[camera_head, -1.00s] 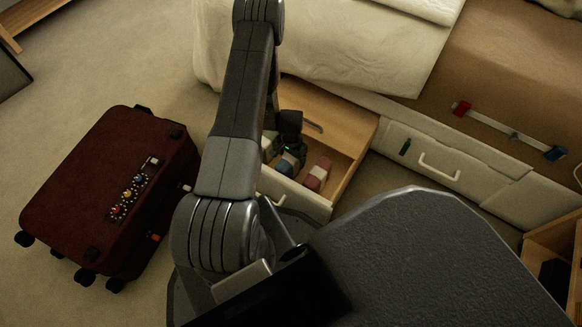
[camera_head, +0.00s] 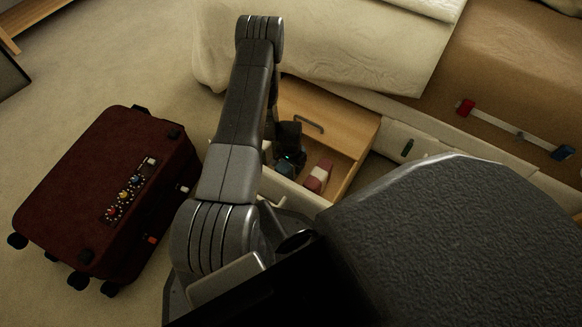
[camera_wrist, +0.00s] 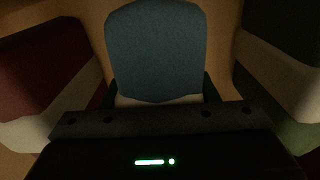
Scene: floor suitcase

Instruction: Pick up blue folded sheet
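The blue folded sheet (camera_wrist: 153,50) fills the upper middle of the wrist view, with a pale band below it. In the head view a small part of the blue sheet (camera_head: 284,169) shows inside the open drawer (camera_head: 343,181). My gripper (camera_head: 290,160) is down in the drawer, right at the blue sheet. In the wrist view its dark body covers the bottom of the picture, close to the sheet's near end. The fingers are too dark and hidden to show whether they are open or touch the sheet.
A red and white folded sheet (camera_head: 319,175) lies right of my gripper in the drawer. In the wrist view, folded cloths flank the blue one: red and white (camera_wrist: 40,70) left, dark and white (camera_wrist: 285,70) right. A dark red suitcase (camera_head: 90,190) lies on the carpet at left. The bed (camera_head: 330,50) stands behind.

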